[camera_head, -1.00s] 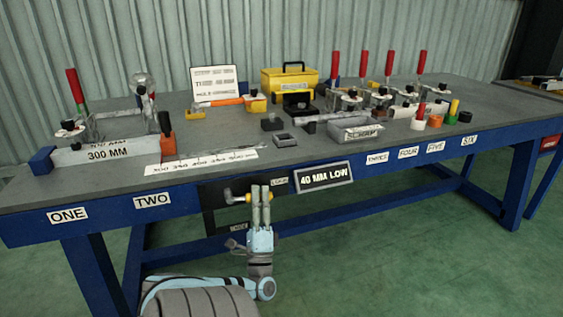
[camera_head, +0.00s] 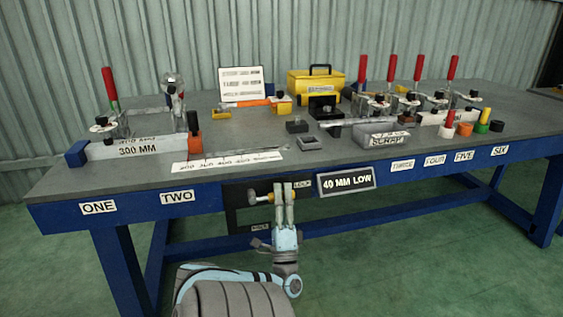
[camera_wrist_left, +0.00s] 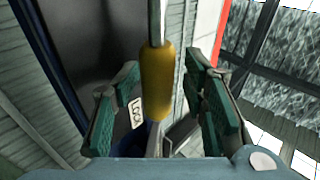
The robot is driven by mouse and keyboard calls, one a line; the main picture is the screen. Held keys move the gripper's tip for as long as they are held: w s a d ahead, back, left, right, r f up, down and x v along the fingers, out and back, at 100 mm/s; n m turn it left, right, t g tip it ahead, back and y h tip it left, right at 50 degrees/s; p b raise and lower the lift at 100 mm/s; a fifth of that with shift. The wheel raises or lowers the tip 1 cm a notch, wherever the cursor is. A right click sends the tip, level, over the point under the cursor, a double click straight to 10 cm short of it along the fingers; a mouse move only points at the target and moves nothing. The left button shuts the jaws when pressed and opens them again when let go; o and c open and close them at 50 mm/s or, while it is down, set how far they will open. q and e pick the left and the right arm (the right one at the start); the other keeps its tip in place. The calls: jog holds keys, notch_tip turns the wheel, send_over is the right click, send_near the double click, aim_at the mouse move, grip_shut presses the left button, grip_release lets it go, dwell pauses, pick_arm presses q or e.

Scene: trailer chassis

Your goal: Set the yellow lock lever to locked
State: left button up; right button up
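The yellow lock lever (camera_head: 262,198) sticks out level from a dark panel (camera_head: 238,218) on the front of the blue workbench. A small LOCK label (camera_head: 302,184) is at the panel's upper right. My left gripper (camera_head: 284,200) points up beside the lever's right end. In the left wrist view the yellow lever grip (camera_wrist_left: 157,82) lies between the two green finger pads (camera_wrist_left: 163,108), with gaps on both sides, so the gripper is open around it. The LOCK label also shows there (camera_wrist_left: 136,112). My right gripper is not in view.
A 40 MM LOW sign (camera_head: 346,180) hangs just right of the panel on the bench front. The grey bench top (camera_head: 245,140) above carries clamps with red handles, a yellow toolbox (camera_head: 315,84) and a scrap tray (camera_head: 381,138). The green floor (camera_head: 400,265) in front is clear.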

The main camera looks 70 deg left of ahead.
pick_arm(q)
jog(key=shift+f, duration=0.1)
jog(key=v, duration=0.8)
dwell(0.5)
